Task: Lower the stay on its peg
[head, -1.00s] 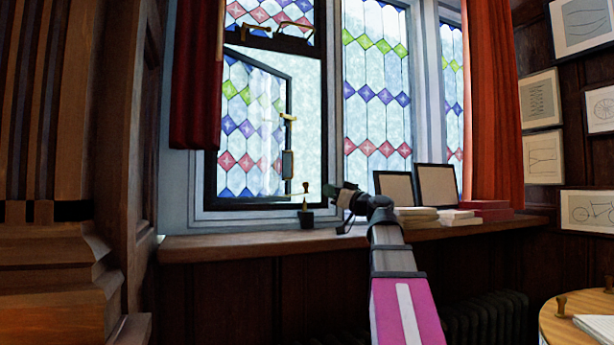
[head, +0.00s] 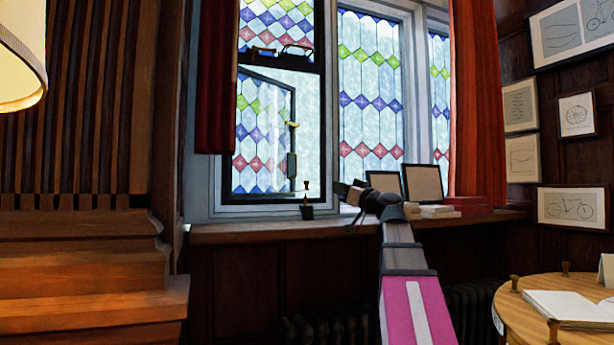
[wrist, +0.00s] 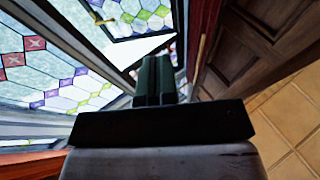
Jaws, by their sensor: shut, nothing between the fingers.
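The casement window (head: 294,100) stands open in its dark frame at the centre left of the head view. It has a brass handle (head: 293,124); a brass fitting also shows in the wrist view (wrist: 97,18). A small upright brass piece with a dark tip (head: 306,188) stands at the foot of the opening, above a black block or pot (head: 306,212). It may be the stay; I cannot make out its peg. My gripper (head: 338,188) is right of this piece, apart from it in the picture. Its fingers (wrist: 153,62) are shut and empty.
The wooden sill (head: 250,232) runs below the window. Dark frames (head: 423,185) and stacked books (head: 438,212) stand right of my gripper. A red curtain (head: 216,80) hangs at the left. A round table (head: 500,315) is at the lower right, a lampshade (head: 20,65) at the upper left.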

